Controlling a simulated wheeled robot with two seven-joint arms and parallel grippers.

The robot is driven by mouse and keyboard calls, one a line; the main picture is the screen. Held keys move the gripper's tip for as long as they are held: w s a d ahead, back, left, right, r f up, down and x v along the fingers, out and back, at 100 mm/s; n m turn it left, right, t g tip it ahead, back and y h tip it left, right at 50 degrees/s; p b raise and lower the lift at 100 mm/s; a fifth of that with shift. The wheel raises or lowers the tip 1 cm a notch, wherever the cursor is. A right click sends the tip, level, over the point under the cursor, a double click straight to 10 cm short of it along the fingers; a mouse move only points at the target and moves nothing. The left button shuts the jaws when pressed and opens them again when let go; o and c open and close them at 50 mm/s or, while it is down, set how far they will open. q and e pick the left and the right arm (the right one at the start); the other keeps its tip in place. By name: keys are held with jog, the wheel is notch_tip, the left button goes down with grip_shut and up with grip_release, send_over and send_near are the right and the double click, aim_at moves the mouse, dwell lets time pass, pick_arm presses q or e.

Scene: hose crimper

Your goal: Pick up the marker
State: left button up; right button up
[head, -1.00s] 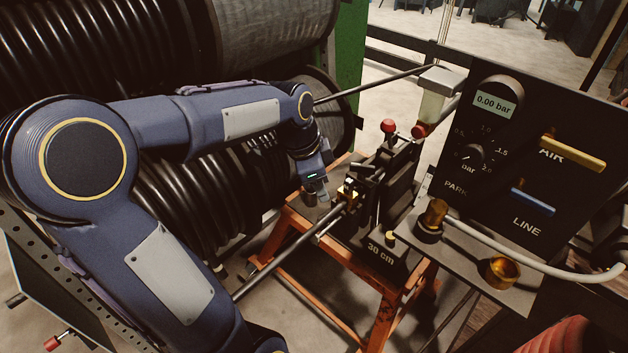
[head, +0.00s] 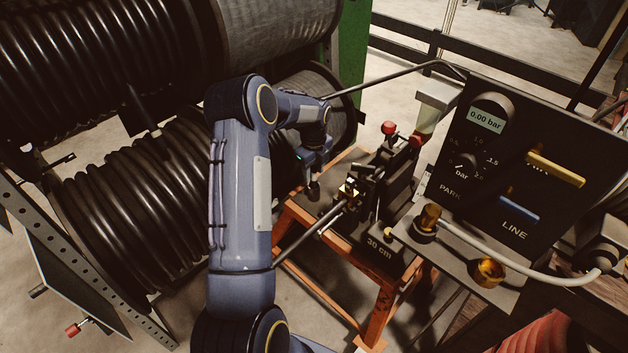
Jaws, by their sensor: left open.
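My left gripper (head: 314,174) points down over the back left of the orange-framed bench (head: 345,243), left of the brass fitting on the crimper. Its jaws are open; the fingers are small and dark in this view. A dark upright stub shows at the fingertips, and I cannot tell whether it is the marker or part of the gripper. I cannot make out the marker for certain anywhere. The crimper (head: 398,180) with red-knobbed levers stands on the bench just right of the gripper. My right gripper is not in view.
A black control panel (head: 470,205) with yellow and blue levers stands at the right. Brass cups (head: 487,271) sit on the shelf below it. Large black hose reels (head: 130,210) fill the left. A thin rod runs behind my forearm towards the crimper.

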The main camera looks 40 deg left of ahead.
aim_at(314, 179)
pick_arm(q)
jog(key=shift+w+f, duration=0.1)
jog(key=shift+f, duration=1.85)
grip_shut()
